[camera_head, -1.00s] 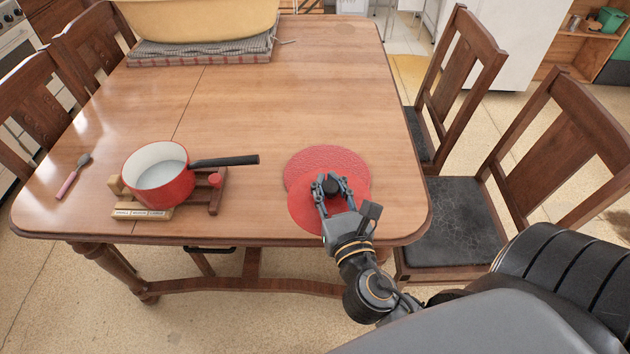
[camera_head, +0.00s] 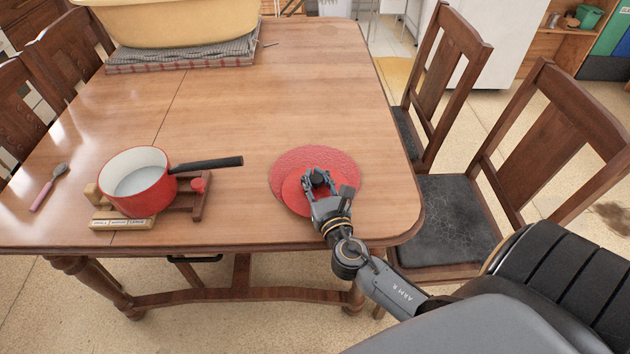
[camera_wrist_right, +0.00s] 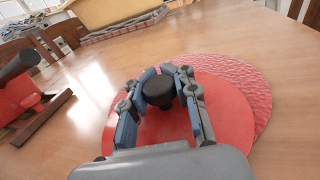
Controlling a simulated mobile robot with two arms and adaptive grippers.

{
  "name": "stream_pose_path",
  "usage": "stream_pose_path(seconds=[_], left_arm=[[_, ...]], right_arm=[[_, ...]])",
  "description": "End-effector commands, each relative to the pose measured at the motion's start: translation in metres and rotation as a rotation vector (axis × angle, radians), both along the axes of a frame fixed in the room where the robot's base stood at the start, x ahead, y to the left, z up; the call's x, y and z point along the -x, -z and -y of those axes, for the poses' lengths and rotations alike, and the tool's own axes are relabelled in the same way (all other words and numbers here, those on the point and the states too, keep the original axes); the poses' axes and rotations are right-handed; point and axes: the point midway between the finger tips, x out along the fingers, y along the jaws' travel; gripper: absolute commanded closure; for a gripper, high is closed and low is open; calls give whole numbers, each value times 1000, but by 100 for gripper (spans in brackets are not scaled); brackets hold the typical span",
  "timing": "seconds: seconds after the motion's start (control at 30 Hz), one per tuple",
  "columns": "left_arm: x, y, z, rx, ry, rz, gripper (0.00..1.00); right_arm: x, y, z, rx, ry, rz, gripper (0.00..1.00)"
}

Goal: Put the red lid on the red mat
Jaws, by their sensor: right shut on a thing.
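The red lid (camera_head: 291,197) is a smooth red disc with a black knob (camera_head: 318,176). The textured round red mat (camera_head: 335,165) lies on the table near its front right. The lid covers the front left part of the mat in view; whether it touches the mat I cannot tell. My right gripper (camera_head: 319,175) is shut on the lid's knob. In the right wrist view the gripper (camera_wrist_right: 161,88) has its fingers on both sides of the knob, with the lid (camera_wrist_right: 228,110) beneath and the mat (camera_wrist_right: 245,80) showing beyond it. My left gripper is not in view.
A red pot (camera_head: 138,190) with a black handle stands on a wooden trivet (camera_head: 201,205) at left. A spoon (camera_head: 49,188) lies farther left. A yellow tub (camera_head: 185,20) sits on cloths at the back. The table's middle is clear. Chairs stand at the right.

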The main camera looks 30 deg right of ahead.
Motion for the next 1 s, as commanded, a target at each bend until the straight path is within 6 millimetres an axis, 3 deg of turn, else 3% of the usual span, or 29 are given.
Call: stream_pose_path(seconds=[0.17,0.37,0.4,0.5,0.53,1.0], left_arm=[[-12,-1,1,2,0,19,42],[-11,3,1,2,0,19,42],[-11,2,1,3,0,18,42],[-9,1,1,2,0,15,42],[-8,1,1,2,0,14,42],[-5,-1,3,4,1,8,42]], right_arm=[[0,0,0,1,0,2,100],[0,4,0,0,0,1,100],[0,4,0,0,0,0,71],[0,4,0,0,0,0,51],[0,3,0,0,0,0,48],[-1,1,1,1,-1,0,48]])
